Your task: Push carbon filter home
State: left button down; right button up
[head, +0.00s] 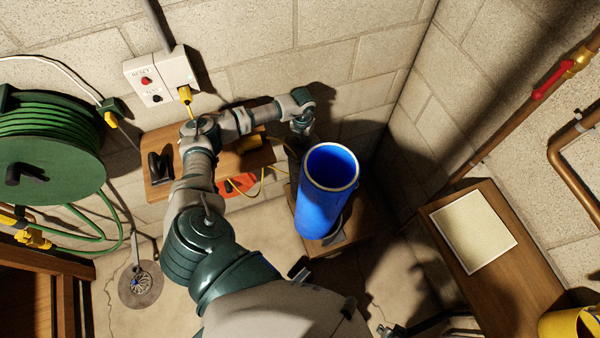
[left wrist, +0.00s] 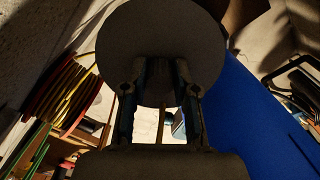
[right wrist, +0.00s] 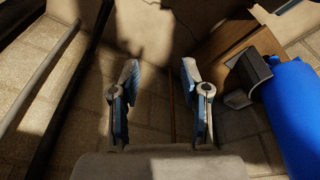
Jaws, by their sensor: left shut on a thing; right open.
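A blue cylinder (head: 320,212) with a pale rim stands on a wooden stand at the centre of the head view, its top open and its inside looking empty. It also shows at the right of the left wrist view (left wrist: 258,110) and of the right wrist view (right wrist: 296,105). My left gripper (head: 296,146) is just behind and left of it, partly hidden. In the left wrist view my left gripper (left wrist: 160,70) is shut on a dark grey round thing (left wrist: 160,30), whose disc-like face fills the upper middle; I cannot tell whether it is the carbon filter. My right gripper (right wrist: 159,70) is open and empty.
A grey bracket (right wrist: 245,78) sits beside the cylinder. A green hose reel (head: 45,150) is at left. A wooden box (head: 510,260) stands at right. Walls are close behind.

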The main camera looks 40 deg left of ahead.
pick_arm(q)
jog(key=r, duration=0.1)
jog(key=r+p, duration=0.2)
jog(key=shift+a+r, duration=0.35)
jog(key=shift+r, duration=0.05)
notch_tip(320, 180, up, 4)
jog(key=p, duration=0.3)
pick_arm(e)
jog(key=s+f, duration=0.5)
jog(key=f, duration=0.8)
jog(key=s+d+f+g+p, duration=0.1)
jog(key=s+f+p, duration=0.15)
jog(key=s, duration=0.35)
jog(key=s+d+f+p, duration=0.2)
jog(key=s+p, duration=0.1)
jog(key=s, duration=0.3)
pick_arm(q)
notch_tip(320, 180, up, 43)
jog(key=p, duration=1.5)
jog(key=shift+r+p, duration=0.2)
jog(key=shift+p, duration=0.1)
pick_arm(e)
notch_tip(320, 180, up, 15)
jog(key=s, duration=0.1)
jog(key=shift+s+f, duration=0.2)
pick_arm(q)
jog(key=shift+d, duration=0.1)
pick_arm(e)
jog(key=shift+d, duration=0.1)
